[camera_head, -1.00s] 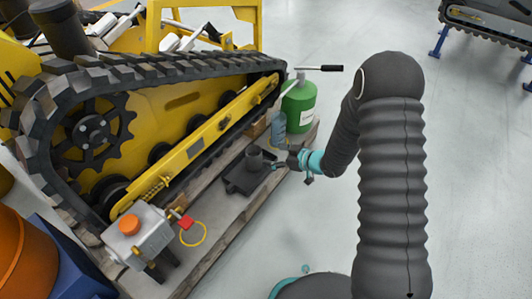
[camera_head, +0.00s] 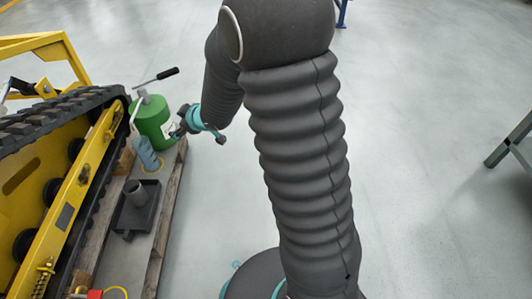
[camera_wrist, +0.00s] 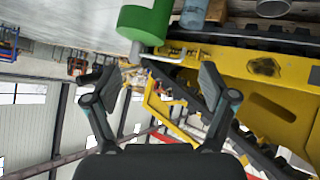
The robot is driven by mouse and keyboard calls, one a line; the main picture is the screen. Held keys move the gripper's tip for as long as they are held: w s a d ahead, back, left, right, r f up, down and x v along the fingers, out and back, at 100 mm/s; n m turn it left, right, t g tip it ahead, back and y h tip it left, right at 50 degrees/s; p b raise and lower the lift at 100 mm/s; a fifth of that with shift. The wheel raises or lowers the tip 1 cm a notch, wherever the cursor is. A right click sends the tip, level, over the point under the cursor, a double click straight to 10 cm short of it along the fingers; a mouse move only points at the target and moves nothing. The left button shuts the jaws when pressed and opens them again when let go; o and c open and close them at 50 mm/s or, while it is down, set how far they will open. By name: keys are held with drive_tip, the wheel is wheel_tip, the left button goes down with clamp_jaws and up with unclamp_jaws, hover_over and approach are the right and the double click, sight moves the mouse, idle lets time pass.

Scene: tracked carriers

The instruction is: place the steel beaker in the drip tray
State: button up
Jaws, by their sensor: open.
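The steel beaker (camera_head: 134,191) is a small dark grey cylinder in the head view. It stands upright in the black drip tray (camera_head: 139,218), on the wooden pallet beside the yellow tracked carrier. My gripper (camera_head: 179,127) is beyond the tray, up and to the right of it, close to the green container and apart from the beaker. In the wrist view my gripper (camera_wrist: 154,84) has its two fingers spread wide with nothing held between them. A round grey thing at that view's top right is cut off, and I cannot tell whether it is the beaker.
A green container (camera_head: 153,122) with a black-handled lever stands behind the tray. The yellow tracked carrier (camera_head: 68,215) borders the pallet (camera_head: 160,235) on the left. The floor (camera_head: 410,200) to the right is largely clear.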

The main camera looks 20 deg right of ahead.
drive_tip(key=s+d+r+m+h, duration=0.5)
drive_tip(key=s+d+r+m, duration=0.1)
drive_tip(key=s+d+r, duration=0.65)
drive_tip(key=s+r+m+g, duration=0.3)
drive_tip(key=s, duration=1.8)
drive_tip(key=shift+s+g, duration=0.15)
drive_tip(key=shift+g, duration=0.25)
drive_tip(key=shift+d+r, duration=0.1)
wheel_tip(320, 180, up, 7)
drive_tip(key=p, duration=0.7)
